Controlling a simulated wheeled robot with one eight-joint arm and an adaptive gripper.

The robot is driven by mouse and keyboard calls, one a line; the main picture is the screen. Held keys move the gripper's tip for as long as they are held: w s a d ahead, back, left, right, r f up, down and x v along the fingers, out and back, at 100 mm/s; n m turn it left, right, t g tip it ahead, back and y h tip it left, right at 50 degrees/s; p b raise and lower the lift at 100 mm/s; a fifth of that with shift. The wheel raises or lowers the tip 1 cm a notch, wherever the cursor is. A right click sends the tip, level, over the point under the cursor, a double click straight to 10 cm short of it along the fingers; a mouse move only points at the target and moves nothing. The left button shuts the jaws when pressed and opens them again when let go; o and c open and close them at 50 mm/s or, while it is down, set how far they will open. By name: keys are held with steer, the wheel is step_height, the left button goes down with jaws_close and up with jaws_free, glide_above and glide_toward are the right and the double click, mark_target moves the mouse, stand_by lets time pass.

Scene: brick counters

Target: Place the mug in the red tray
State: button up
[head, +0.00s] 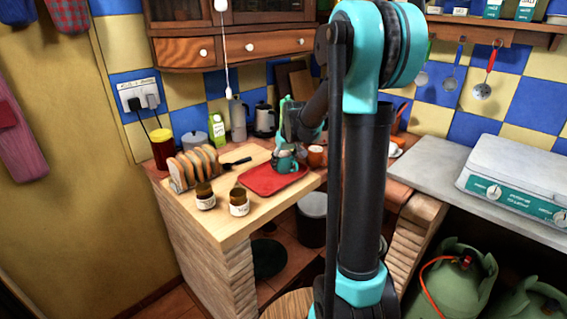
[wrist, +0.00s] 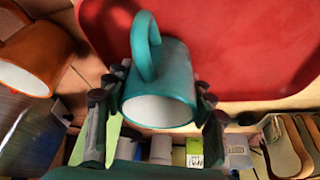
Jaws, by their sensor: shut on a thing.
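A teal mug (head: 286,164) is over the back right part of the red tray (head: 262,184) on the wooden counter. My gripper (head: 290,148) is shut on the mug from above. In the wrist view the mug (wrist: 162,88) is between the two fingers of my gripper (wrist: 160,90), with its pale inside and its handle showing. The red tray (wrist: 245,45) fills the top of that view behind the mug. I cannot tell whether the mug's base touches the tray.
An orange mug (head: 316,156) stands just right of the tray; it also shows in the wrist view (wrist: 38,58). A toast rack (head: 194,167) and two jars, one of them here (head: 239,202), stand on the left. A black-handled utensil (head: 236,163) lies behind the tray.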

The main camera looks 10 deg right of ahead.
steer(key=shift+f, duration=0.1)
steer(key=o, duration=1.3)
steer(key=v, duration=1.2)
steer(key=s+f+m, duration=0.1)
steer(key=s+f, duration=0.5)
steer(key=s, duration=0.3)
steer(key=s+d+f, duration=0.1)
steer(key=s+f, duration=0.5)
steer(key=s, duration=0.3)
steer(key=s+d+f+m+h, duration=0.1)
steer(key=s+f, duration=0.5)
steer(key=s, duration=0.3)
steer(key=shift+s+d+f+m, duration=0.15)
steer(key=shift+d+f+m, duration=0.1)
steer(key=shift+f+m, duration=0.1)
